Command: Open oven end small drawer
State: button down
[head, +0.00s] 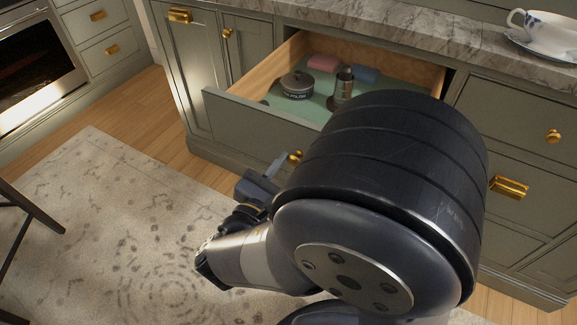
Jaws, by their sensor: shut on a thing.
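A small drawer (250,125) in the green-grey cabinet run is pulled well out, below the marble counter. Its wooden sides and green-lined floor show, and it holds a round lidded tin (297,84), a metal cup (343,84), a pink item (323,63) and a blue item (365,75). My gripper (281,164) is at the drawer front, shut on its brass knob (295,157). My arm hides the right part of the drawer front and some of the grip.
An oven (35,65) stands at the far left, beside closed drawers (105,45). A closed drawer (520,125) is to the right. A cup and saucer (548,32) sit on the counter (430,40). A patterned rug (110,220) covers open floor in front.

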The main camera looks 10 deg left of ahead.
jog(key=c, duration=1.1)
grip_release()
jog(key=shift+s, duration=0.1)
jog(key=p+v, duration=0.2)
jog(key=v, duration=0.8)
jog(key=shift+s, duration=0.3)
jog(key=shift+a, duration=0.15)
jog(key=b+x, duration=0.1)
jog(key=x, duration=0.8)
jog(key=shift+b, duration=0.4)
jog(key=shift+x, duration=1.15)
jog(key=shift+r, duration=0.1)
